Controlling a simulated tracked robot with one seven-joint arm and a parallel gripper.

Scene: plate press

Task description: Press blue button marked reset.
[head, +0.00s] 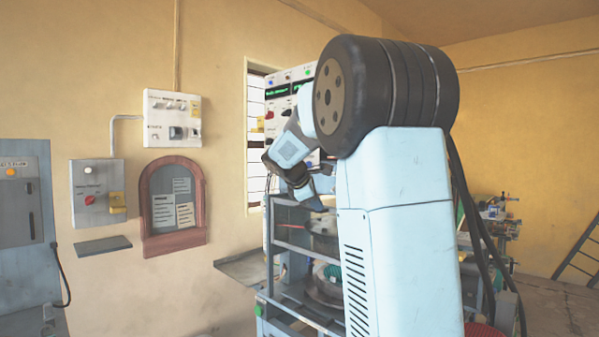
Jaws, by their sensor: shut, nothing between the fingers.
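A tall white control panel (283,92) stands in front of the window, with green-lit displays, a red knob and small coloured buttons or lamps. A small blue spot (271,82) sits near its top left; its lettering is too small to read, so I cannot tell if it is marked reset. My gripper (312,203) is in front of and below the panel, pointing down, shut and apart from the blue spot. My arm hides the panel's right and lower parts.
A metal frame machine (290,240) stands below the panel, close to my gripper. On the left wall are a white switch box (172,117), a grey box with a red knob (97,193) and a red-framed notice board (172,206). A grey cabinet (22,240) stands far left.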

